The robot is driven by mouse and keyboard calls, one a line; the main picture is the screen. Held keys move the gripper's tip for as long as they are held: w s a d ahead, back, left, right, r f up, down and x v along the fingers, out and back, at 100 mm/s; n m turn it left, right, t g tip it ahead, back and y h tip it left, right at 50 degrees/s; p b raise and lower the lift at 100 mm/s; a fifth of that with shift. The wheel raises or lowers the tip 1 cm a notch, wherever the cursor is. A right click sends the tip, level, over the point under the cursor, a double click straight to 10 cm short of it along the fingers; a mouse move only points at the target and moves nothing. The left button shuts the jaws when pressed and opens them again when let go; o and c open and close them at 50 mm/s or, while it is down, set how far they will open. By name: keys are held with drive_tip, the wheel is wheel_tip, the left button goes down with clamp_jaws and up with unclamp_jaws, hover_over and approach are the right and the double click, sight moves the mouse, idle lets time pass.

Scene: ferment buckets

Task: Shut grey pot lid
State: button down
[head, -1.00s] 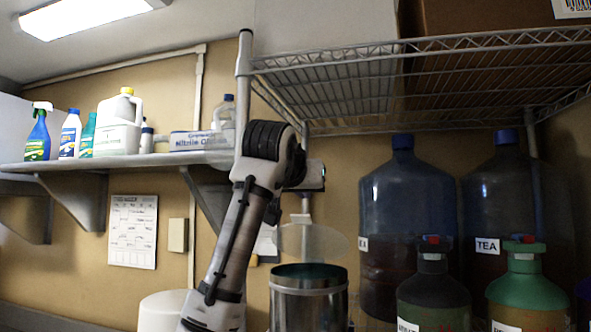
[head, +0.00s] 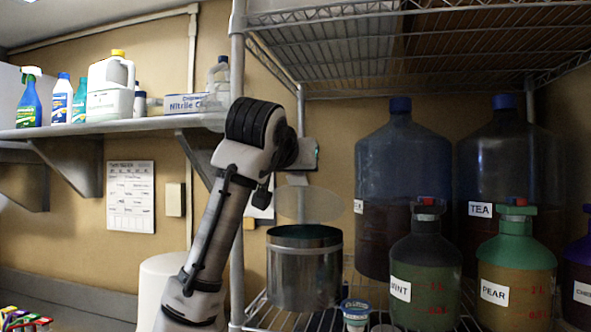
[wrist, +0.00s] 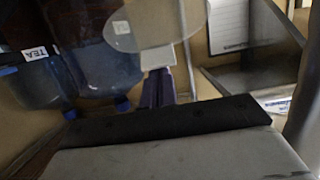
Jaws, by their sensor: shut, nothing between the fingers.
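The grey metal pot (head: 304,275) stands on the wire rack in the head view, with its dark top visible. Its lid (head: 312,204) is a pale, see-through disc, raised and tilted above the back of the pot. The lid also shows at the top of the wrist view (wrist: 135,28). My gripper (head: 297,180) points down just above the lid in the head view and is small there. In the wrist view my shut, empty fingers (wrist: 157,85) are close to the lid's edge. I cannot tell whether they touch it.
Large blue-capped jugs (head: 405,190) stand to the right behind the pot. A grey-green bottle (head: 425,275) and a green-topped bottle (head: 516,270) stand in front of them. A small tub (head: 356,312) sits close by the pot. A wire shelf (head: 420,50) hangs overhead.

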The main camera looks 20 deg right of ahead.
drive_tip(key=f+t+b, duration=0.1)
drive_tip(key=b, duration=0.1)
drive_tip(key=s+f+h+b, duration=0.1)
drive_tip(key=b, duration=0.1)
drive_tip(key=a+f+t+b, duration=0.1)
drive_tip(key=b, duration=0.1)
drive_tip(key=shift+s+f+t+h, duration=0.2)
drive_tip(key=shift+f+t+h, duration=0.05)
drive_tip(key=shift+t+h, duration=0.05)
wheel_tip(320, 180, down, 10)
drive_tip(key=s+a+t+h+b, duration=0.1)
drive_tip(key=s+t+b, duration=0.1)
drive_tip(key=b, duration=0.9)
drive_tip(key=shift+s+a+r+h, duration=0.25)
drive_tip(key=shift+a+h, duration=0.05)
drive_tip(key=shift+f, duration=0.15)
drive_tip(key=shift+w, duration=0.1)
drive_tip(key=p, duration=0.5)
approach(299, 186)
wheel_tip(299, 186, down, 3)
drive_tip(key=w+d, duration=0.1)
drive_tip(key=w, duration=0.1)
drive_tip(key=f+b+v, duration=0.1)
drive_tip(key=b+v, duration=0.3)
drive_tip(key=v, duration=0.6)
